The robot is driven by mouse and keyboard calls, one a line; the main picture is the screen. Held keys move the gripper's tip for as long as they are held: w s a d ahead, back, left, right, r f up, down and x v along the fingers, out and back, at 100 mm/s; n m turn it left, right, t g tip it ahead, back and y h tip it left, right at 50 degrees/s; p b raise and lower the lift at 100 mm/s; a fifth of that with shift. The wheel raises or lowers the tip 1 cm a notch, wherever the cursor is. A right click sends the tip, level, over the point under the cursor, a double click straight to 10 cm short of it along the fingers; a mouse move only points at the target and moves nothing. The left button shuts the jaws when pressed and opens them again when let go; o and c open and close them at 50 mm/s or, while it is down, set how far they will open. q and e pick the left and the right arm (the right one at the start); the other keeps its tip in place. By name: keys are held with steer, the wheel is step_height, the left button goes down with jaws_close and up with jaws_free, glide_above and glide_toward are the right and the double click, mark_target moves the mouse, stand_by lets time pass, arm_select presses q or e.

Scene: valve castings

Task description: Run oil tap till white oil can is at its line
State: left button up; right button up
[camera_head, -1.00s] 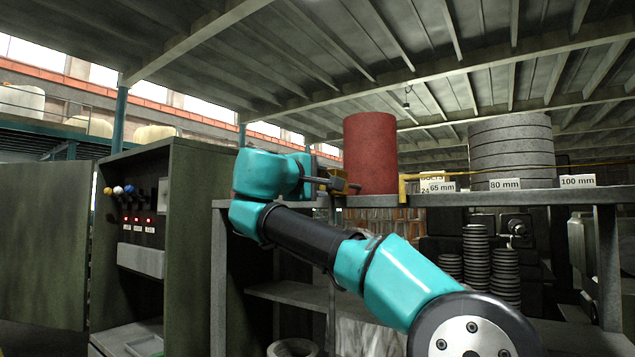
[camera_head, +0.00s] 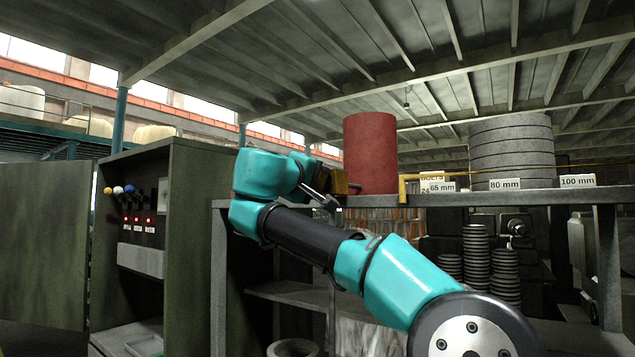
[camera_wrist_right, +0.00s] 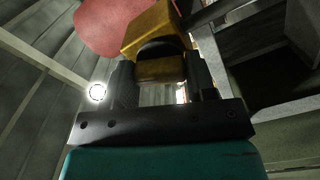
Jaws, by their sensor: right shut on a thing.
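My right gripper (camera_head: 326,196) is in front of the shelf, left of the red cylinder. It is shut on a yellow-brown block (camera_head: 341,183). In the wrist view the block (camera_wrist_right: 160,32) sits between the two dark fingers, with a dark rounded part on it. Several tap-like levers with yellow, blue, white and black knobs (camera_head: 129,189) stand in the open green cabinet (camera_head: 205,220) at left, above small red displays. Whether they are the oil tap I cannot tell. I cannot make out a white oil can. My left gripper is not in view.
A red cylinder (camera_head: 370,152) and stacked grey discs (camera_head: 511,150) stand on the shelf (camera_head: 470,198), with size labels along its edge. A yellow bracket (camera_head: 403,189) is near the cylinder. The cabinet door (camera_head: 45,240) stands open. A grey ring-shaped thing (camera_head: 293,348) is low in front.

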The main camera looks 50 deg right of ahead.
steer(key=o, duration=0.9)
steer(key=shift+o, duration=0.2)
steer(key=shift+a, duration=0.1)
steer(key=s+a, duration=0.2)
steer(key=a, duration=1.5)
steer(key=shift+s, duration=0.4)
